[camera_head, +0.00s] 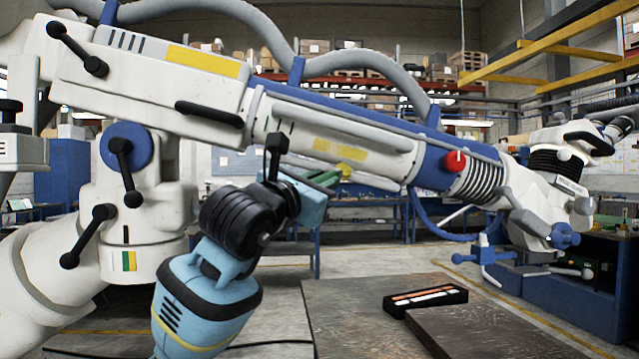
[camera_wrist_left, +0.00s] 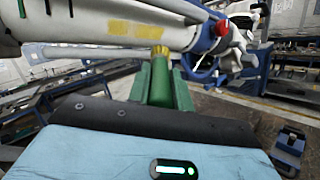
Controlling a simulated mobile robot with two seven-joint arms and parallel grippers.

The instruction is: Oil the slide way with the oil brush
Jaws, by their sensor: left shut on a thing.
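My right gripper is not in view.
A black tray (camera_head: 425,301) with an orange and a white strip lies on the brown table (camera_head: 345,315) at lower right. A red knob (camera_head: 455,161) and ribbed bellows stand out on the arm. Black levers stick out at left. The table's left part is clear.

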